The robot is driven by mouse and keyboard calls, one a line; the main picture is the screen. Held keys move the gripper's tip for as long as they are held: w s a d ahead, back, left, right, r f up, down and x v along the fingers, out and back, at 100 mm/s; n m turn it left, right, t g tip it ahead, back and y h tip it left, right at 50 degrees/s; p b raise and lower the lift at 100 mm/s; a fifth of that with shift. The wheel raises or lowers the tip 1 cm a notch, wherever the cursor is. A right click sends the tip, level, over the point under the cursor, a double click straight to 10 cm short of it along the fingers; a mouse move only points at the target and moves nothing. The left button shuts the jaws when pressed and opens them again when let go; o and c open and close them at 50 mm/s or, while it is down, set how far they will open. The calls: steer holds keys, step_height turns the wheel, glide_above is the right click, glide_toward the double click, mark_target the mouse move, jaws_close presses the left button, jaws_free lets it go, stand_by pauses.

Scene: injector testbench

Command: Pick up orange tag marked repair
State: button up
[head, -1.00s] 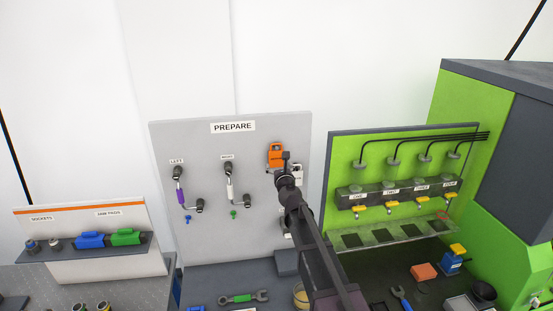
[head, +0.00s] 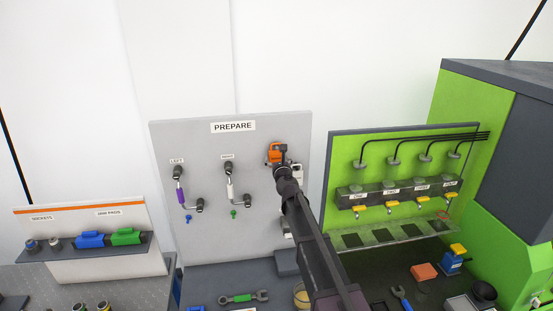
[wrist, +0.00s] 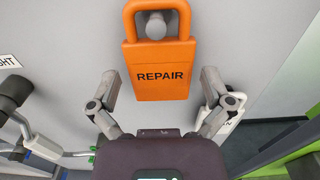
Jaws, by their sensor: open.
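The orange tag marked REPAIR (wrist: 158,68) hangs by its loop from a grey peg (wrist: 156,24) on the light grey PREPARE board. In the head view the tag (head: 273,152) shows at the board's upper right, its lower part hidden by my arm. My gripper (wrist: 158,82) is open in the wrist view, with one finger at each side of the tag's lower part. There is a gap between each finger and the tag, and nothing is held. In the head view my gripper (head: 284,158) is small and overlaps the tag.
A white tag (wrist: 222,112) hangs close by my right-hand finger and is partly hidden. A pipe with dark fittings (wrist: 20,110) is at the left. The green test bench panel (head: 400,170) stands right of the board.

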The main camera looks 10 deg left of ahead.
steer(key=shift+x, duration=1.05)
steer(key=c, duration=0.7)
